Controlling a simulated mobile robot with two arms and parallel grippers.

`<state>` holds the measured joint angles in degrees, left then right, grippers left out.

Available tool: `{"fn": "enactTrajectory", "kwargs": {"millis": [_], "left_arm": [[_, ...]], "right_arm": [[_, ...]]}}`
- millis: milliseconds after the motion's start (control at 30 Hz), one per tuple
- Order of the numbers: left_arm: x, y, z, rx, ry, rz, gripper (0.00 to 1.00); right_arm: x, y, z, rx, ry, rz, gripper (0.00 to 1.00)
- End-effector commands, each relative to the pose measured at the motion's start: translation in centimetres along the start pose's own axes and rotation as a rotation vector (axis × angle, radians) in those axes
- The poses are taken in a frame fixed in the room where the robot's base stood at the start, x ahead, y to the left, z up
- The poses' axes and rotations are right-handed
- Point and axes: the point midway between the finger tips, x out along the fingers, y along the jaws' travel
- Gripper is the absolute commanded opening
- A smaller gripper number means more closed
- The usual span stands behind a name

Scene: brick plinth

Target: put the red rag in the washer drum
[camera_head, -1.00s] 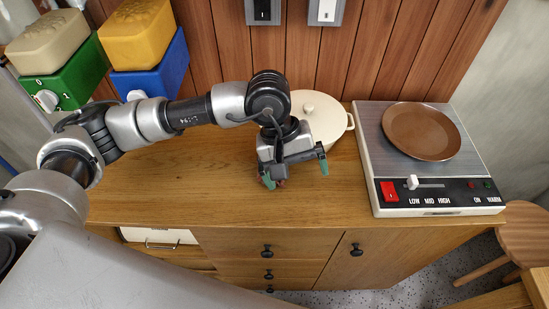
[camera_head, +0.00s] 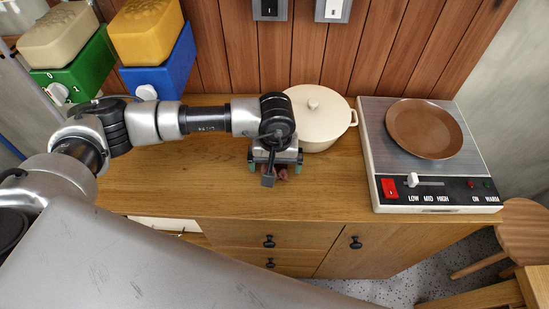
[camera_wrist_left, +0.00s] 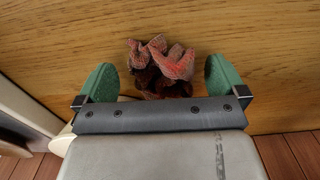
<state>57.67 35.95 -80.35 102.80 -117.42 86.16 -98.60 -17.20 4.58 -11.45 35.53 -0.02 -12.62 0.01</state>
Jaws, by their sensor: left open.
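The red rag (camera_wrist_left: 162,68) lies crumpled on the wooden counter. In the left wrist view it sits between the two green fingertips of my left gripper (camera_wrist_left: 158,82), with a gap on each side. In the head view the gripper (camera_head: 274,167) points down at the counter, and only a small part of the rag (camera_head: 283,174) shows by it. My left gripper is open and empty. My right gripper is not in view. I see no washer drum in these frames.
A cream lidded pot (camera_head: 318,120) stands close behind the left gripper. A hot plate (camera_head: 376,152) with a brown plate (camera_head: 424,129) on it is at the right. Green (camera_head: 82,72) and blue (camera_head: 166,68) dispensers stand at the back left. The counter's front (camera_head: 330,200) is clear.

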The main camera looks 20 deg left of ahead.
Motion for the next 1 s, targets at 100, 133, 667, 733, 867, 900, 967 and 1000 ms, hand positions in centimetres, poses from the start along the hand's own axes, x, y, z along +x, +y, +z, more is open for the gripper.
{"fn": "enactTrajectory", "kwargs": {"millis": [100,133,667,733,867,900,967,1000], "left_arm": [[1.10,0.00,0.02,0.001,-0.001,0.000,1.00],[1.25,0.01,0.01,0.001,0.000,0.001,1.00],[1.38,-0.01,0.00,0.000,0.000,0.001,0.54],[1.37,0.00,0.00,0.000,0.000,0.001,0.50],[1.36,-0.01,0.00,0.000,0.001,0.001,0.50],[1.34,-0.01,-0.01,0.000,0.001,0.001,0.50],[1.25,0.00,-0.02,0.000,0.001,0.001,0.50],[1.12,0.00,-0.04,0.000,0.001,0.002,0.50]], "right_arm": [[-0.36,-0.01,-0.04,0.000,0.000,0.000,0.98],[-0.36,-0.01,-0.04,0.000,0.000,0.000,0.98],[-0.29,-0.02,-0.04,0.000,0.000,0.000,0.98],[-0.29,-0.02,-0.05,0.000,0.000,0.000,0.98],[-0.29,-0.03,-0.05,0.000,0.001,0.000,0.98],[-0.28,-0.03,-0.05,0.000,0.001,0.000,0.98],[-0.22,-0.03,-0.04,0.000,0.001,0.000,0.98],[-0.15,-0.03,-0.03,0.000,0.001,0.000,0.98]]}}
